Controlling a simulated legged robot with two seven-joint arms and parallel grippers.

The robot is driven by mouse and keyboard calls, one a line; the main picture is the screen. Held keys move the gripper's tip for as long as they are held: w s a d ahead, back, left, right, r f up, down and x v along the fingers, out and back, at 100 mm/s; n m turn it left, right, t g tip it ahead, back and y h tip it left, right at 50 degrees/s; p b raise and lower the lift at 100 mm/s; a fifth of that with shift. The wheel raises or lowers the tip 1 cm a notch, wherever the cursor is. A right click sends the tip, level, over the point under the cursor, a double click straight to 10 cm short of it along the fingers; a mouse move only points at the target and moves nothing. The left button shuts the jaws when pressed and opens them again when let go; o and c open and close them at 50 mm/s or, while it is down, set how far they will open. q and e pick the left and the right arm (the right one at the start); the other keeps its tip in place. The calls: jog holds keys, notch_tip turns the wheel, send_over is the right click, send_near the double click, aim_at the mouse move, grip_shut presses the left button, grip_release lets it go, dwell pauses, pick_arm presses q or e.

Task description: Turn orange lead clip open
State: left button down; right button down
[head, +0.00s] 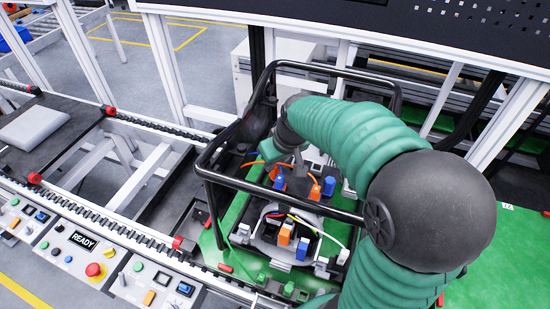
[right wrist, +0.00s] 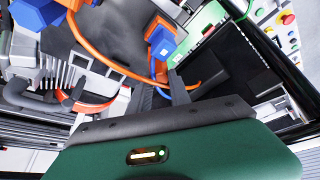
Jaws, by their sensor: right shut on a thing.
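My right gripper (head: 298,168) reaches down inside the black tubular frame (head: 215,150), over the unit with the coloured clips. It is shut on a small clip at the orange lead; the fingers partly hide the clip. In the right wrist view the fingers (right wrist: 165,88) close around this part, and a blue clip body (right wrist: 161,42) shows just beyond them. The orange lead (right wrist: 110,66) curves past the fingertips. In the head view, an orange clip (head: 315,191) and a blue clip (head: 329,186) stand right of the gripper. My left gripper is not in view.
Another orange clip (head: 284,236) and blue clip (head: 303,248) sit nearer the front, among loose wires. The conveyor section (head: 125,165) left of the frame is empty.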

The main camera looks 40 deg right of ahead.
jog(key=shift+m+h+p, duration=0.3)
jog(key=shift+m+p, duration=0.05)
jog(key=shift+m, duration=0.55)
jog(key=shift+a+m+g+h, duration=0.1)
jog(key=shift+m+g+h, duration=0.25)
jog(key=shift+m, duration=0.55)
jog(key=m, duration=0.1)
jog(key=m+b, duration=0.1)
jog(key=m+g+h, duration=0.1)
jog(key=shift+f+b, duration=0.25)
jog(key=shift+b, duration=0.05)
jog(key=shift+r+m+g+h+b, duration=0.1)
jog(key=shift+m+g+h+b, duration=0.25)
jog(key=shift+m+b, duration=0.85)
jog(key=shift+m+p, duration=0.4)
jog(key=shift+m, duration=0.2)
jog(key=shift+a, duration=0.1)
jog(key=c, duration=1.5)
grip_release()
jog(key=o, duration=0.3)
jog(key=shift+r, duration=0.1)
jog(key=shift+a, duration=0.1)
